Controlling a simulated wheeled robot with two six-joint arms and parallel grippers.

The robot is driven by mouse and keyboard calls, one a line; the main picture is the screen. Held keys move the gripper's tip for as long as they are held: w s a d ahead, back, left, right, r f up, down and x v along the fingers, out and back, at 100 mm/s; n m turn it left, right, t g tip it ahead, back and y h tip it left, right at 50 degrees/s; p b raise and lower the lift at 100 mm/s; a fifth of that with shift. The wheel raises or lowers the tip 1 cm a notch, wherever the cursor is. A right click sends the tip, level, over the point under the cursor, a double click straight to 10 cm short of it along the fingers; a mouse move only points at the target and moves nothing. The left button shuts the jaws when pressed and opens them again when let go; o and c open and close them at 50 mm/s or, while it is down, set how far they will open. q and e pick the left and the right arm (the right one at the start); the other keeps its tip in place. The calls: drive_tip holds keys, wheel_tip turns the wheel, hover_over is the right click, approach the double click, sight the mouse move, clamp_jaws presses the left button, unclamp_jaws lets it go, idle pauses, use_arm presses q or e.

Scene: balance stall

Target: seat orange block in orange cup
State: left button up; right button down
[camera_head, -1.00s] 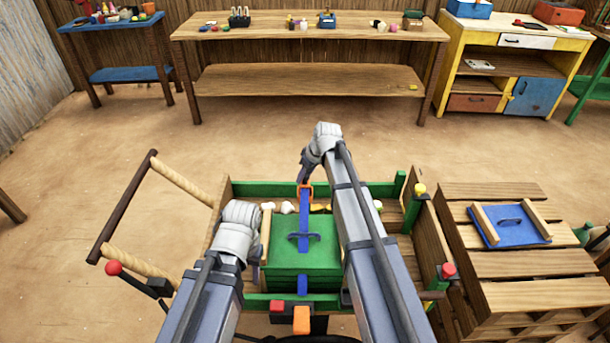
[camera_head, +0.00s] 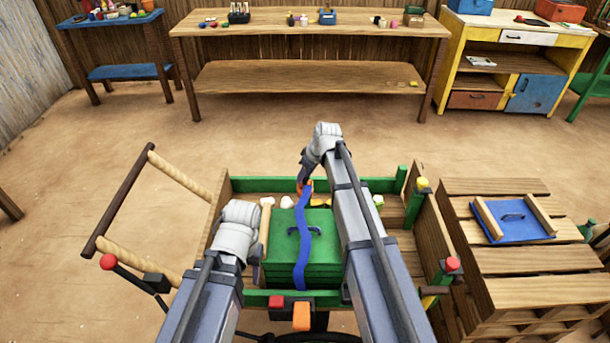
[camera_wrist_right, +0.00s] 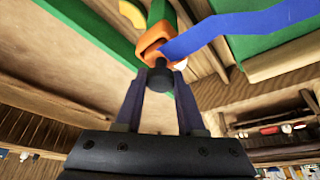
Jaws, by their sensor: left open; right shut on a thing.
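My right gripper (camera_head: 304,182) is beyond the far edge of the green box (camera_head: 325,245), mostly hidden by its own arm in the head view. In the right wrist view, its fingers (camera_wrist_right: 158,85) close on a black knob (camera_wrist_right: 160,79). An orange squared ring (camera_wrist_right: 154,45) sits right at the knob, with a blue strap (camera_wrist_right: 230,30) running from it. The strap (camera_head: 301,240) lies wavy across the box lid. My left gripper (camera_head: 257,272) is open at the box's left side. An orange block (camera_head: 301,318) shows at the cart's near edge. I cannot make out an orange cup.
The box stands in a wooden cart with a green far rail (camera_head: 260,185). A pallet stack (camera_head: 530,265) with a blue panel (camera_head: 513,220) stands at right. Open floor lies behind, before a long table (camera_head: 310,80).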

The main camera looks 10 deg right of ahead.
drive_tip(key=shift+c, duration=2.2)
unclamp_jaws()
drive_tip(key=p+v, duration=0.7)
drive_tip(key=v, duration=0.1)
drive_tip(key=shift+f, duration=0.1)
drive_tip(key=s+a+m+g+h+p, duration=0.1)
drive_tip(key=s+a, duration=0.2)
drive_tip(key=s, duration=0.6)
drive_tip(key=s+a+m+g+h+p, duration=0.1)
drive_tip(key=s+a, duration=0.3)
drive_tip(key=s, duration=0.6)
drive_tip(key=s+a+r+m+g+h, duration=0.1)
drive_tip(key=s+a+g, duration=0.1)
drive_tip(key=s, duration=0.8)
drive_tip(key=shift+a+h+p, duration=0.4)
drive_tip(key=shift+a, duration=0.45)
